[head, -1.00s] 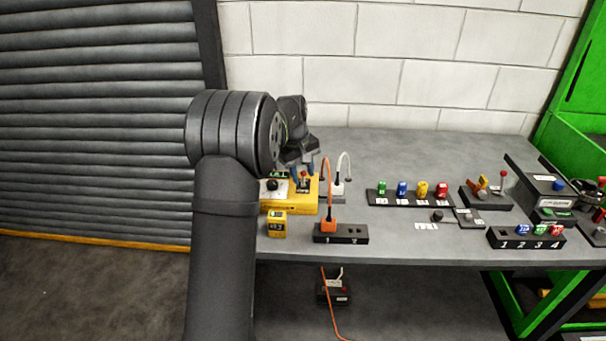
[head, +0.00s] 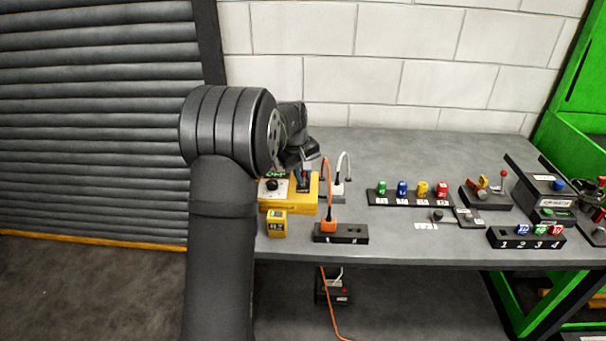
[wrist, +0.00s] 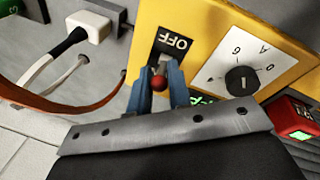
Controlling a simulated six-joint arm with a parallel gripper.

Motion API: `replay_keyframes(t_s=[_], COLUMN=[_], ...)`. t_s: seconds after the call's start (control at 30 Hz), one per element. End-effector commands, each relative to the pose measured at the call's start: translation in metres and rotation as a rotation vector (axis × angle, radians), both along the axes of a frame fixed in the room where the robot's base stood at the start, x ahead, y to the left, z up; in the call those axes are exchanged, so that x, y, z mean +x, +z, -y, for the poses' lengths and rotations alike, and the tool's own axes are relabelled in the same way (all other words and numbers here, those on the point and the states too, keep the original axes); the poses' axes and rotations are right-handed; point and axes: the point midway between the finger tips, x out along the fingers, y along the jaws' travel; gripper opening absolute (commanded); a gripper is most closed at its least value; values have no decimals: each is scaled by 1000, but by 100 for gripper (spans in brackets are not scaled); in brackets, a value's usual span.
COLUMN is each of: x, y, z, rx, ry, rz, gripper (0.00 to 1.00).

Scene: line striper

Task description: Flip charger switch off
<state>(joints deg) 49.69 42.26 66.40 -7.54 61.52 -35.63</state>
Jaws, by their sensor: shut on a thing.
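The yellow charger (head: 308,203) stands at the left of the bench and fills the upper middle of the wrist view (wrist: 206,22). It has a white dial plate with a black knob (wrist: 241,80) and a black switch plate marked OFF (wrist: 174,42). The switch lever has a red ball tip (wrist: 159,83). My gripper (wrist: 159,88) has its blue fingers shut on the lever, one on each side of the red tip. The lever's tilt is hard to tell.
A small yellow box (head: 277,224) stands in front of the charger. An orange plug (head: 328,226) sits in a black strip beside it. A white plug (wrist: 86,28) and its cable are close to my gripper. Coloured pieces in a black rack (head: 412,197) stand to the right.

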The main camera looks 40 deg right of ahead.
Motion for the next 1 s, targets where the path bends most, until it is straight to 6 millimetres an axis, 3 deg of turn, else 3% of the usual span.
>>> replay_keyframes(t_s=[0.6,1.0], x=[-11,-12], y=[-2,-3], z=[-10,-12], rx=[-262,-313], ry=[2,1], rz=[261,312], gripper=[0,0])
